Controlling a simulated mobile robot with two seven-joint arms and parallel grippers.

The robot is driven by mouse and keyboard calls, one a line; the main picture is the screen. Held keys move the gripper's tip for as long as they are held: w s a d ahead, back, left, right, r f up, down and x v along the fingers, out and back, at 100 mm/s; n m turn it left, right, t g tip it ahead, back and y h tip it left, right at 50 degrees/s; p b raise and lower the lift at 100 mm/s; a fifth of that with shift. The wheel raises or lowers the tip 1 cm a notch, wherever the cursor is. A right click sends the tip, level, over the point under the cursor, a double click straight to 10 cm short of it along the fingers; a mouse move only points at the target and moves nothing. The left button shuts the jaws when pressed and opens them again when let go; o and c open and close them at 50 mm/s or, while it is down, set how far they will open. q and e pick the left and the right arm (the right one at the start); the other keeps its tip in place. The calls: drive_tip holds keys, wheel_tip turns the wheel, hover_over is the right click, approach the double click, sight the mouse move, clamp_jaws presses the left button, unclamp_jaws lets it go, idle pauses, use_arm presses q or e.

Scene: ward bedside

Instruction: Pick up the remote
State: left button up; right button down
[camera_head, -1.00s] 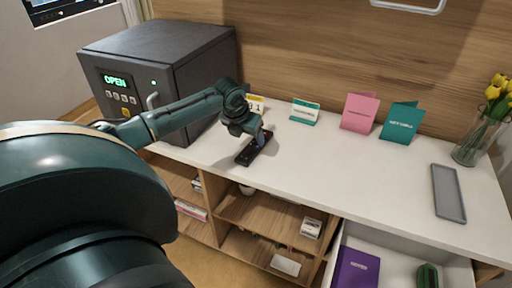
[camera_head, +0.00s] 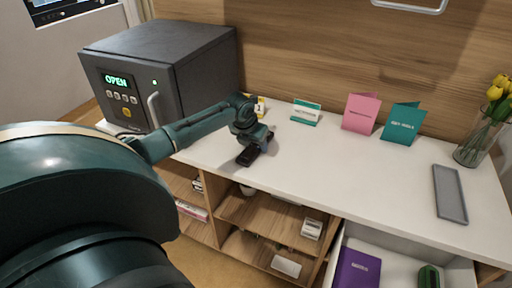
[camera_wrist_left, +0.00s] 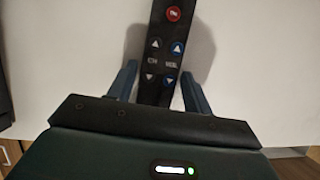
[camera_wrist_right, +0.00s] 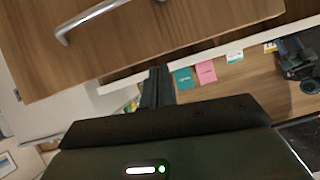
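The remote (camera_head: 246,157) is dark and lies on the white counter in front of the safe, partly hidden by my left gripper. My left gripper (camera_wrist_left: 160,82) is open, with one finger on each side of the remote's near part. Whether the fingers touch it I cannot tell. My right gripper (camera_wrist_right: 158,75) is away from the remote, with its fingers together and nothing visible between them.
A grey safe (camera_head: 205,75) reading OPEN stands left of the remote. A teal-and-white card (camera_head: 306,113), a pink card (camera_head: 360,113) and a teal folded card (camera_head: 403,122) stand behind. A grey tray (camera_head: 450,194) and a flower vase (camera_head: 474,143) are right. An open drawer holds a purple book (camera_head: 357,269).

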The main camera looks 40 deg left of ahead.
use_arm(q)
drive_tip(key=c, duration=0.7)
